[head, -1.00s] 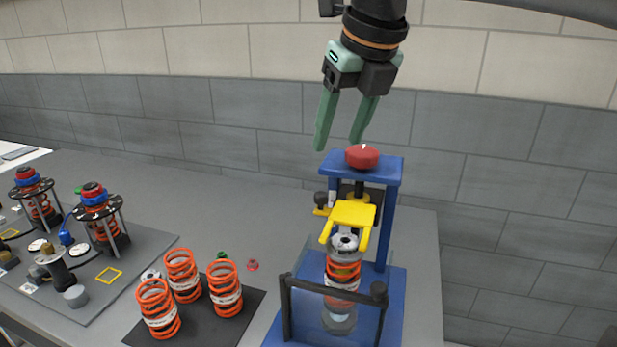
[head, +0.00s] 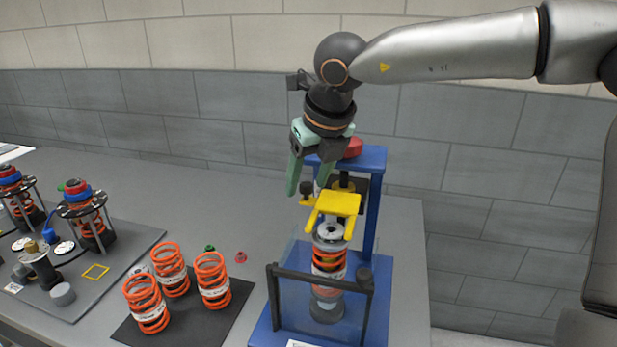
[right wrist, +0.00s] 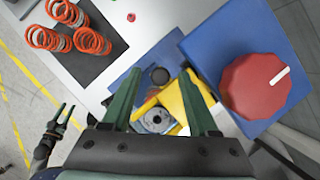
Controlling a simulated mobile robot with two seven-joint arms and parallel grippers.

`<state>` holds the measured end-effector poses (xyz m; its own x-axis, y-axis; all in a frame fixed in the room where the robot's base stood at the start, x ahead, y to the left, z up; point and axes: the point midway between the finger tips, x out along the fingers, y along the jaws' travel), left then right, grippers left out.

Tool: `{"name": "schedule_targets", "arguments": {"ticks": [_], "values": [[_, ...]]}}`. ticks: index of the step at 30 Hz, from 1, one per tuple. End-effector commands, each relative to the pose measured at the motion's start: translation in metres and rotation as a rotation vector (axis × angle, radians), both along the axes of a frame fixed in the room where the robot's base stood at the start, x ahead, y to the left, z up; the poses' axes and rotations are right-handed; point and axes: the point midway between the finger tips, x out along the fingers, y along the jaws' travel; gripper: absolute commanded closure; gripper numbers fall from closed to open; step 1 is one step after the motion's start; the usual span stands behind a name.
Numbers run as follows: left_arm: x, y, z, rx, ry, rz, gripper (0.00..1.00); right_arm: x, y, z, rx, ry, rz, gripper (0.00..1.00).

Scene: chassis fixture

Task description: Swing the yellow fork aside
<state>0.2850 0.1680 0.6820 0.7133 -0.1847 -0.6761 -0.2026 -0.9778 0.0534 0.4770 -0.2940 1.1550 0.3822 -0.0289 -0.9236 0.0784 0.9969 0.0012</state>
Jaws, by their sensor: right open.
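The yellow fork (head: 338,204) sits in the blue press frame (head: 374,160), over the top of an orange spring unit (head: 328,262). A dark round knob (head: 306,187) stands at its left side. In the right wrist view the fork (right wrist: 172,98) is partly hidden by a finger, and the knob (right wrist: 160,75) shows between the fingertips. My right gripper (head: 308,188) is open, pointing down beside the frame, with its fingers around the knob's position; contact cannot be told. My left gripper (right wrist: 66,110) shows only in the right wrist view, open and empty, away from the fork.
A red knob (right wrist: 255,84) tops the press, close to my right gripper. A dark guard bar (head: 318,278) stands in front of the spring unit. Orange springs (head: 212,280) stand on a dark mat at the left. A grey board (head: 120,262) holds assembled units.

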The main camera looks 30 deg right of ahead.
Motion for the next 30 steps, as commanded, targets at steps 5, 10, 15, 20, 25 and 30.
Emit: {"name": "schedule_targets", "arguments": {"ticks": [5, 10, 15, 20, 25, 30], "values": [[0.0008, -0.0001, 0.0004, 0.000, -0.002, 0.000, 0.50, -0.0001, -0.0001, 0.0002, 0.000, 0.000, 0.000, 0.46], [0.0012, -0.0001, 0.0006, -0.001, -0.003, 0.000, 0.50, -0.0001, -0.0001, 0.0004, 0.000, 0.000, 0.000, 0.65], [0.0013, 0.0000, 0.0007, -0.001, -0.003, 0.000, 0.50, -0.0001, -0.0001, 0.0005, 0.000, 0.000, 0.000, 0.84], [0.0015, -0.0001, 0.0008, -0.001, -0.003, 0.000, 0.50, -0.0001, 0.0000, 0.0006, 0.000, 0.000, 0.000, 1.00], [0.0016, 0.0000, 0.0009, 0.000, -0.004, 0.001, 0.50, -0.0001, 0.0000, 0.0007, 0.000, 0.000, 0.000, 1.00], [0.0016, 0.0000, 0.0010, 0.000, -0.004, 0.001, 0.50, -0.0001, 0.0000, 0.0008, 0.000, -0.001, 0.000, 1.00]]}}
